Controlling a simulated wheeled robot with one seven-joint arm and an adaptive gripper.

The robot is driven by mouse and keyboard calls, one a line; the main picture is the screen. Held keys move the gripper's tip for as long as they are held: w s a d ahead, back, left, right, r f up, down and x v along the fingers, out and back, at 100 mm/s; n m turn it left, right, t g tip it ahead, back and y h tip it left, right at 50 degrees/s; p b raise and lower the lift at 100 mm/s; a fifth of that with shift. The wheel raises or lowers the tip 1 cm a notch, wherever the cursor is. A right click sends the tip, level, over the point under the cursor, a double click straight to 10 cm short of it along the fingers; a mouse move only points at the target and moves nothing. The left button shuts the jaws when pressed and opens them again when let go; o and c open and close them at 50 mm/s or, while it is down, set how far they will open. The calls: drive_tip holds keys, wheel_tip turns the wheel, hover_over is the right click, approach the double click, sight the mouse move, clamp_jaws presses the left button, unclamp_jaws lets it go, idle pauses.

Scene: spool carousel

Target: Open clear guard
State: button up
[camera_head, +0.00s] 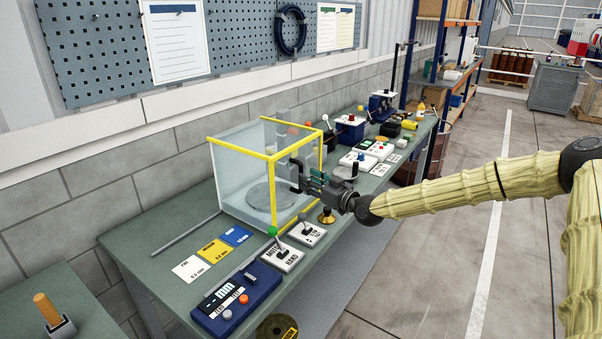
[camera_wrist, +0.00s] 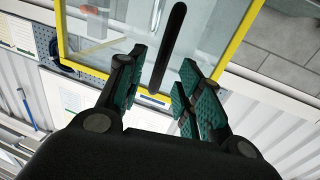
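The clear guard (camera_head: 238,187) is a see-through box with yellow edges on the green workbench. It looks closed over a round grey plate (camera_head: 270,194). A black upright handle (camera_head: 296,176) is on its side nearest my gripper (camera_head: 316,180). My gripper is at the handle, with its green-padded fingers pointing at the guard. In the wrist view, my gripper (camera_wrist: 163,82) is open, and the black handle (camera_wrist: 168,45) shows between the two fingers with gaps on both sides. The guard's yellow edge (camera_wrist: 240,40) shows behind it. I cannot tell how deep the handle sits between the fingers.
A blue control box (camera_head: 236,297), lever switches (camera_head: 281,254) and coloured cards (camera_head: 214,250) lie in front of the guard. More devices (camera_head: 362,158) stand along the bench behind it. A pegboard wall is at the back. The floor to the right is open.

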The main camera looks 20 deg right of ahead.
drive_tip(key=shift+p+x, duration=0.7)
drive_tip(key=shift+x, duration=1.6)
clamp_jaws()
